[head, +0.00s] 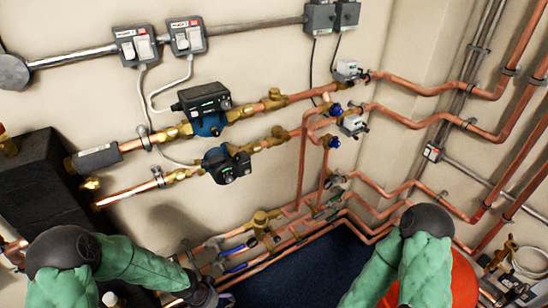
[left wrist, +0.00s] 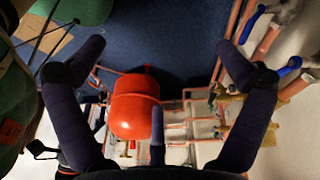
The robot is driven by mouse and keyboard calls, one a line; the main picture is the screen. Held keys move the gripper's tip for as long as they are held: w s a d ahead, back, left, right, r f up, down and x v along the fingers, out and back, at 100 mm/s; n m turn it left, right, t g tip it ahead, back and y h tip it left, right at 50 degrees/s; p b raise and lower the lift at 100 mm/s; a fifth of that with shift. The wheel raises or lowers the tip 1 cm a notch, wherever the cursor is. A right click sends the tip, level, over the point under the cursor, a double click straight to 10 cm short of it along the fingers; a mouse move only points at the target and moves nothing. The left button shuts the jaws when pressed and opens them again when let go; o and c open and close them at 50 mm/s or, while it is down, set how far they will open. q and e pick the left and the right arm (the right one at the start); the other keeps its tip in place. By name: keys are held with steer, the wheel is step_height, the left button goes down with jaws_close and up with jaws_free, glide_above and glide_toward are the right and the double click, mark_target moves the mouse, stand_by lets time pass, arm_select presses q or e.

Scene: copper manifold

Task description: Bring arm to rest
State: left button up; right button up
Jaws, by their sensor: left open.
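My left arm (head: 135,262), in a green sleeve with a dark elbow, reaches in from the lower left of the head view. Its dark gripper (head: 208,296) is partly cut off at the bottom edge, below the lower pipes with blue valve handles. In the left wrist view my left gripper (left wrist: 160,46) has its fingers spread wide with nothing between the tips. A red tank and dark blue floor lie beyond them. My right arm (head: 415,255) bends down at the lower right, and its gripper is out of the head view.
Copper pipes with two pumps (head: 208,110) (head: 227,164) run along the wall. The red tank (head: 459,280) stands behind my right arm; it also shows in the left wrist view (left wrist: 134,108). Blue lever handles (left wrist: 289,67) are near the right finger. Dark blue floor (head: 315,268) lies open between my arms.

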arm_select(q)
steer(key=s+d+f+n+h+p, duration=0.1)
steer(key=s+d+f+n, duration=0.3)
steer(key=s+d+n, duration=0.4)
steer(key=shift+s+d+f+n+g+p, duration=0.15)
steer(key=shift+s+d+n+g+p, duration=0.3)
steer(key=shift+n, duration=0.65)
